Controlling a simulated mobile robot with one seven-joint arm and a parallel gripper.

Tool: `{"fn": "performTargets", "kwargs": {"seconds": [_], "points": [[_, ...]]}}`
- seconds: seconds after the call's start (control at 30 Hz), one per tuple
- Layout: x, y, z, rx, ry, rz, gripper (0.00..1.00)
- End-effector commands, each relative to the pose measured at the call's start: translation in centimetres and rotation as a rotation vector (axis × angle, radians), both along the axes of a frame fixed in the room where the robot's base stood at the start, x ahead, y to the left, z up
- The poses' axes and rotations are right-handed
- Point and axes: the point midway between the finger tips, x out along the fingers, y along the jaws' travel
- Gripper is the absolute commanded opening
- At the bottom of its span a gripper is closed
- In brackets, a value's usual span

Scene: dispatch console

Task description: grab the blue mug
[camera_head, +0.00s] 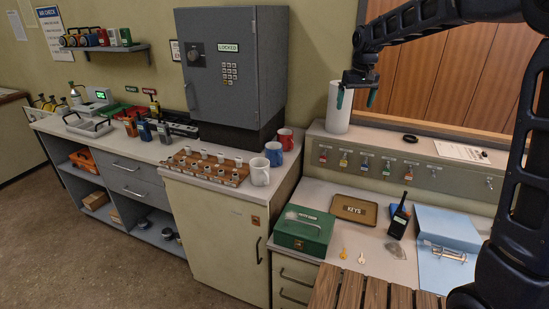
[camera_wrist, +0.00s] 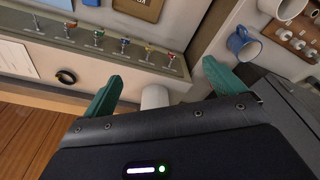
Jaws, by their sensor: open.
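The blue mug (camera_head: 273,154) stands on the counter at the right end, between a white mug (camera_head: 260,172) and a red mug (camera_head: 286,139). In the wrist view the blue mug (camera_wrist: 243,46) is at the upper right, beyond the right finger, with its handle showing. My gripper (camera_head: 356,97) is open with green fingertips, raised to the right of the mugs and apart from them. In the wrist view my gripper (camera_wrist: 162,86) has its fingers wide apart, with no mug between them.
A white roll (camera_head: 339,112) stands on the ledge close to my gripper. The grey safe (camera_head: 232,75) rises behind the mugs. A wooden rack of stamps (camera_head: 206,170) lies to their left. A green cash box (camera_head: 303,231) and key tray (camera_head: 354,209) lie on the lower desk.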

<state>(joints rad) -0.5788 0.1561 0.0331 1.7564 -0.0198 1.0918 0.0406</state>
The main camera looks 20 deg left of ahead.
Motion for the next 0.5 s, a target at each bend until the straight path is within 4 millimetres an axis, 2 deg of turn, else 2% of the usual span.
{"fn": "performTargets", "kwargs": {"seconds": [0.03, 0.27, 0.5], "points": [[0.4, 2.3, -0.9, -0.006, 0.011, 0.024, 0.95], [1.2, 11.5, -4.8, -0.032, 0.046, 0.118, 0.95], [0.3, 21.1, -9.9, -0.059, 0.081, 0.212, 0.95]]}}
